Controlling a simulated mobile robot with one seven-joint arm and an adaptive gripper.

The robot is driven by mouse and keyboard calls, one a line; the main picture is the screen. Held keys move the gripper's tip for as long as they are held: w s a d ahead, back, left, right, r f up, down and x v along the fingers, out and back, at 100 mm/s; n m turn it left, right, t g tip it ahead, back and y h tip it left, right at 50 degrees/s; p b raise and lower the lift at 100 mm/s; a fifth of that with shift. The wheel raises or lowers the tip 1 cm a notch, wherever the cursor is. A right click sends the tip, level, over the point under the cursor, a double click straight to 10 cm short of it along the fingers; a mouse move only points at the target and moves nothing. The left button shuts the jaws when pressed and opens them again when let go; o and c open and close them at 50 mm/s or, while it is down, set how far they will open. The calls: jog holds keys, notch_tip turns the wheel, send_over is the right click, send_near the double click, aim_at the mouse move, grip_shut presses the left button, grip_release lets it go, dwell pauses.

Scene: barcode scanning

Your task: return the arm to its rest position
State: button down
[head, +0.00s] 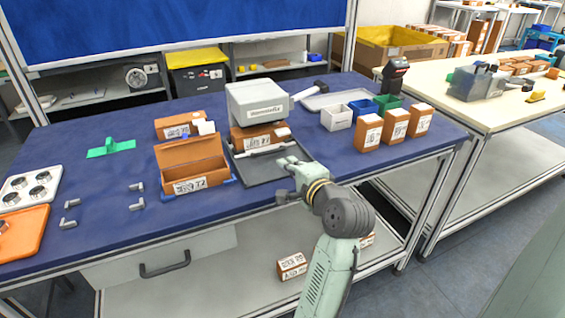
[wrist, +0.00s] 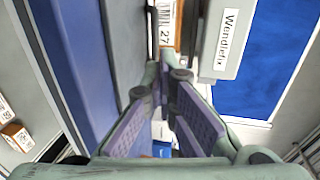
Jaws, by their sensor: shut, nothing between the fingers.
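My gripper (head: 287,180) is at the end of my arm, which reaches in from the lower right to the front of the blue workbench (head: 110,225). In the head view it is above or beside the front right of a dark grey tray (head: 262,175); its height is unclear. The wrist view shows the fingers (wrist: 166,82) close together, shut and empty.
An open brown carton (head: 195,180) stands left of the tray. Several brown cartons (head: 395,122) stand to the right, near small bins (head: 337,117) and a dark scanner-like device (head: 394,74). An orange tray (head: 24,242) lies far left. Cartons (head: 292,265) sit on the lower shelf.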

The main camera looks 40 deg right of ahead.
jog(key=v, duration=0.5)
jog(key=shift+b, duration=0.35)
